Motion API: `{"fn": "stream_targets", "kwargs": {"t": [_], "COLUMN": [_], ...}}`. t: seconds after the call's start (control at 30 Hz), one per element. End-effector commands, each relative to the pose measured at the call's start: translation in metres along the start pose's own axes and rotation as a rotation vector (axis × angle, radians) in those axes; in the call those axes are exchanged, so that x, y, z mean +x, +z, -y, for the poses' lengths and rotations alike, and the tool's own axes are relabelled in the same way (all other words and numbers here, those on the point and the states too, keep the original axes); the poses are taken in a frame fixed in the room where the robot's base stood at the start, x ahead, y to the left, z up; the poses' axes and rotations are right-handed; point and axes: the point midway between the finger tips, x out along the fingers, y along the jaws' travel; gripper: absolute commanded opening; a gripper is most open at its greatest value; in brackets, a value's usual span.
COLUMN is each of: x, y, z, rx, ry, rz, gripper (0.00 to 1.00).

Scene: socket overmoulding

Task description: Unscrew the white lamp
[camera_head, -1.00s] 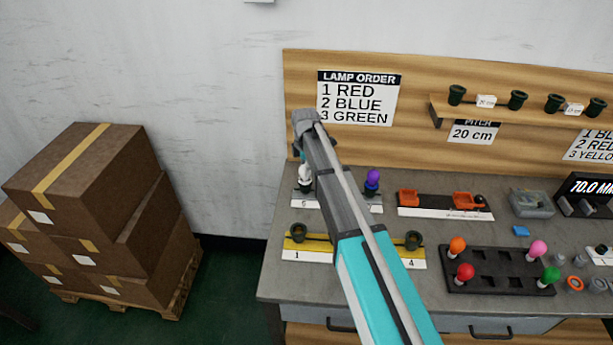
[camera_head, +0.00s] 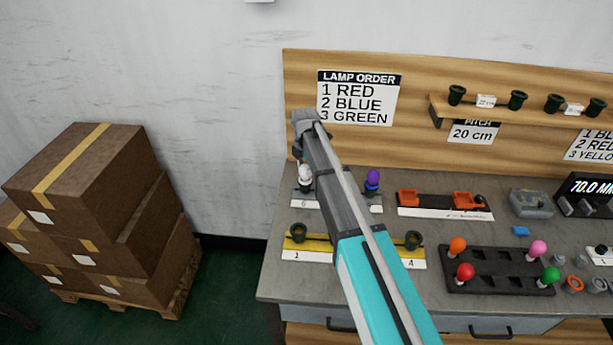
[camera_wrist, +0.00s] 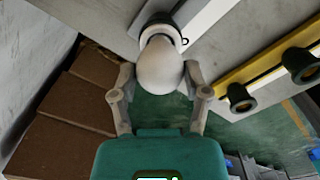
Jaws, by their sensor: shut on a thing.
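The white lamp (camera_wrist: 159,70) is in the middle of the wrist view, with its base at a dark socket (camera_wrist: 158,22) on a white strip. My gripper (camera_wrist: 160,88) is shut on the white lamp, one finger on each side of the bulb. In the head view the white lamp (camera_head: 305,172) shows partly at the left of the rear strip, beside my arm. It sits above a dark socket there. My arm hides most of the gripper in that view.
A purple lamp (camera_head: 372,179) stands on the same rear strip, right of my arm. A yellow strip (camera_head: 318,255) with dark sockets lies in front. A black tray (camera_head: 497,268) holds several coloured lamps. Stacked boxes (camera_head: 95,215) stand left of the workbench (camera_head: 300,290).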

Motion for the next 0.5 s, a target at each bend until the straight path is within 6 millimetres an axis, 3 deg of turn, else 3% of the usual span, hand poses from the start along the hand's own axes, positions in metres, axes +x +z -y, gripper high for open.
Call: {"fn": "stream_targets", "kwargs": {"t": [0.23,0.5], "x": [-0.0003,-0.0003], "y": [-0.0002,-0.0002], "z": [-0.0001,-0.0001], "rx": [-0.173,-0.213], "ry": [0.0,0.0], "rz": [0.0,0.0], "gripper": [0.24,0.24]}}
